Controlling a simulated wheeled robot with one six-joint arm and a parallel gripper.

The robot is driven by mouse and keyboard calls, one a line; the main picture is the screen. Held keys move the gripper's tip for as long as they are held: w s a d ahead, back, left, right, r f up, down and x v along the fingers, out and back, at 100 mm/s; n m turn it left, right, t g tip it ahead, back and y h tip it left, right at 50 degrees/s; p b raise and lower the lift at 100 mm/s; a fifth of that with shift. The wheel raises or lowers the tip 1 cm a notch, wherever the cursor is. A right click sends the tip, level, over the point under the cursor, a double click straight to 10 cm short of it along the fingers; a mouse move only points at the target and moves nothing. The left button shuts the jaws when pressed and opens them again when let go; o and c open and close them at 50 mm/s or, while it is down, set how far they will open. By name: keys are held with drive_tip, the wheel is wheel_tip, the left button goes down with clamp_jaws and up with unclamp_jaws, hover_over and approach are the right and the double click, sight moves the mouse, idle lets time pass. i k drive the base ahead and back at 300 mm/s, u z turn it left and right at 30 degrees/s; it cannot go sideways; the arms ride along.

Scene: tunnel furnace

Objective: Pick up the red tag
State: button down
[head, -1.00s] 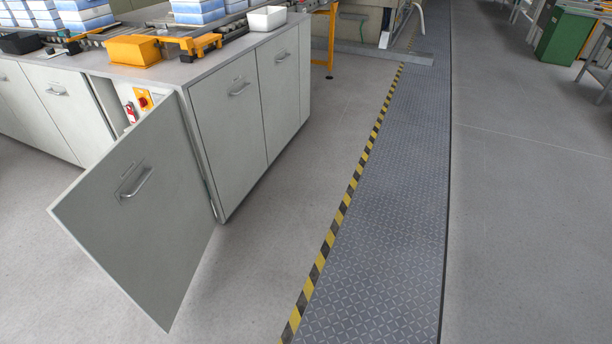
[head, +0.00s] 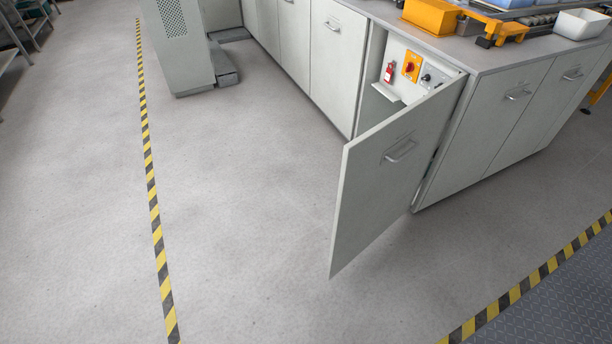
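The red tag (head: 389,72) is small and hangs upright inside an open cabinet at the end of a grey cabinet row, in the upper right of the head view. It sits on a pale panel, left of an orange-yellow plate with a red rotary switch (head: 411,66). A small white ledge (head: 386,92) is below it. The open cabinet door (head: 388,165) swings out toward me, to the right of and below the tag, and does not cover it. My gripper is not in view.
An orange bin (head: 431,15) and a white bin (head: 580,24) stand on the worktop. A grey perforated housing (head: 178,45) stands at the upper left. The floor (head: 240,200) before the cabinets is clear. Yellow-black stripes (head: 155,225) run along the left.

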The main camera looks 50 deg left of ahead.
sight(388, 75)
drive_tip(key=u, duration=1.15)
drive_tip(key=i, duration=1)
drive_tip(key=z, duration=0.05)
